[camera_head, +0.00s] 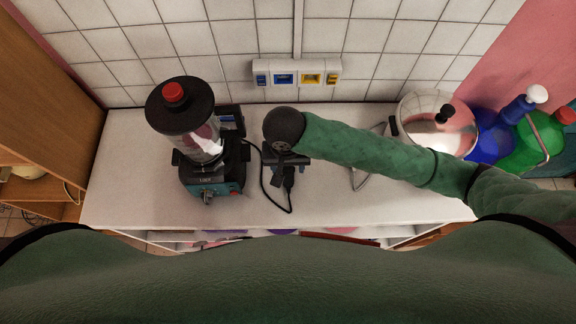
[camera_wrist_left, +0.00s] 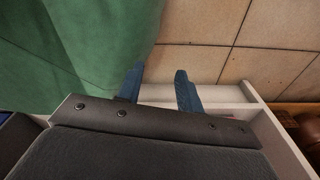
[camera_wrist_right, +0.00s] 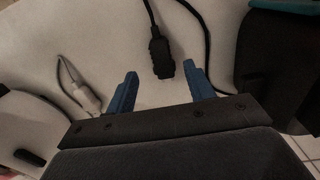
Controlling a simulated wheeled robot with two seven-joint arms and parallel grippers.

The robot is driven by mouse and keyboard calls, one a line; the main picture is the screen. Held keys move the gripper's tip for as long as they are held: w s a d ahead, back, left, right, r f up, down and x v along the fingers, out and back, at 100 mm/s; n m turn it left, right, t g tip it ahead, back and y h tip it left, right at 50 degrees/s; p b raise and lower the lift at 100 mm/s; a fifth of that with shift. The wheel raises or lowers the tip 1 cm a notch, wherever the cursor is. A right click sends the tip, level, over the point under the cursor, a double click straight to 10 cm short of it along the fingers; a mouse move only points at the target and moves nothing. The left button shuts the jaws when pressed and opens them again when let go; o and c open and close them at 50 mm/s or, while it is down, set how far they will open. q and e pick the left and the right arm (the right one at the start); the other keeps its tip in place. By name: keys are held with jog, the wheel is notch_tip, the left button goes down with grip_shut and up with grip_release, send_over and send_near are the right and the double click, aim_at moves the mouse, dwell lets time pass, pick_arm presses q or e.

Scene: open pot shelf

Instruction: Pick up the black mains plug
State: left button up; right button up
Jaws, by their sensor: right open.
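The black mains plug (camera_wrist_right: 161,57) lies on the white worktop (camera_wrist_right: 112,35), with its black cord running up out of the right wrist view. My right gripper (camera_wrist_right: 162,84) is open and empty, its blue fingers on either side of the plug's near end. I cannot tell the exact height of the fingertips above the plug. In the head view my right gripper (camera_head: 284,174) hangs over the worktop to the right of the blender, partly covering the plug. My left gripper (camera_wrist_left: 158,82) is open and empty in the left wrist view, above tiled floor and a white shelf edge.
The blender (camera_head: 204,150) stands left of my right gripper. A whitish plug (camera_wrist_right: 86,98) on a grey cord lies to the left in the right wrist view. A socket strip (camera_head: 297,76) is on the tiled wall. A shiny kettle (camera_head: 437,128) and bottles (camera_head: 541,140) stand at right.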

jog(key=shift+s+f+p, duration=0.25)
jog(key=shift+f+p, duration=0.05)
jog(key=shift+f, duration=0.55)
jog(key=shift+w+f+p, duration=0.15)
jog(key=shift+f+p, duration=0.15)
jog(key=shift+p, duration=0.2)
notch_tip(320, 180, down, 4)
jog(key=shift+w+r+p, duration=0.1)
jog(key=shift+p, duration=1.05)
pick_arm(q)
jog(key=r, duration=0.1)
jog(key=s+r, duration=0.1)
jog(key=r, duration=0.1)
jog(key=shift+s+r, duration=0.35)
pick_arm(e)
jog(key=shift+f, duration=0.45)
jog(key=shift+c, duration=0.2)
pick_arm(q)
jog(key=shift+a, duration=0.1)
pick_arm(e)
grip_shut()
pick_arm(q)
jog(key=shift+f, duration=0.15)
pick_arm(e)
jog(key=shift+r, duration=0.1)
